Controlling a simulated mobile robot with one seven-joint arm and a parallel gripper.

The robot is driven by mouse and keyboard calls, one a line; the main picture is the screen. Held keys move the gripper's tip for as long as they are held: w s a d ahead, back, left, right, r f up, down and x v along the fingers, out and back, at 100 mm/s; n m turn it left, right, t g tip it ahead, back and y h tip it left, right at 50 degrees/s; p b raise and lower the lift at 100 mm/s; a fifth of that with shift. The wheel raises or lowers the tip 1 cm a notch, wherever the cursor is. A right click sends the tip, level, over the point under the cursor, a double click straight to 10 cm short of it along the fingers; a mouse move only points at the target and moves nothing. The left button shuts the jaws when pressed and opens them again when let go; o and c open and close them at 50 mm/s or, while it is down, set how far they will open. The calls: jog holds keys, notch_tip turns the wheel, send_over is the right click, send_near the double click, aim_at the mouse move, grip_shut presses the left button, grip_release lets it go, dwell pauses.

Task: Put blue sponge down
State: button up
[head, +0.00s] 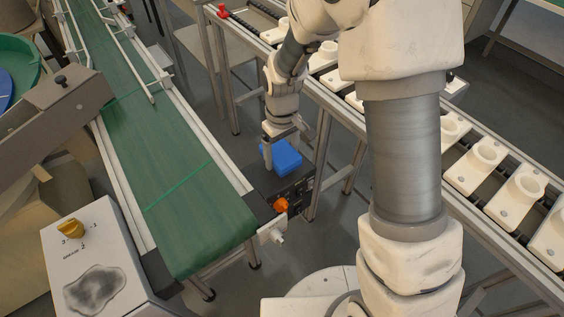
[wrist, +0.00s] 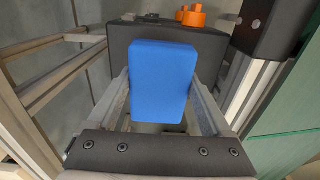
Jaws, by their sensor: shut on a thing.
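The blue sponge (head: 281,156) is a small block near the centre of the head view. It also fills the middle of the wrist view (wrist: 163,82), between my two fingers. My gripper (head: 279,148) points down and is shut on the sponge. The sponge is over or at the top of a dark box (head: 264,181) beside the green conveyor's end. I cannot tell whether its underside touches the box.
The dark box carries an orange knob (head: 281,205). A green conveyor belt (head: 170,160) runs along the left, and a rail line with white holders (head: 480,160) along the right.

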aim_at(282, 153)
jog(key=shift+f+b, duration=0.4)
jog(key=shift+f, duration=1.2)
jog(key=shift+f, duration=0.1)
jog(key=shift+f+b, duration=0.25)
jog(key=shift+b, duration=0.05)
jog(key=o, duration=1.1)
jog(key=shift+s, duration=0.1)
jog(key=shift+o, duration=0.7)
jog(key=shift+f, duration=0.1)
jog(key=shift+s, duration=0.1)
notch_tip(282, 153, up, 13)
jog(key=p, duration=0.4)
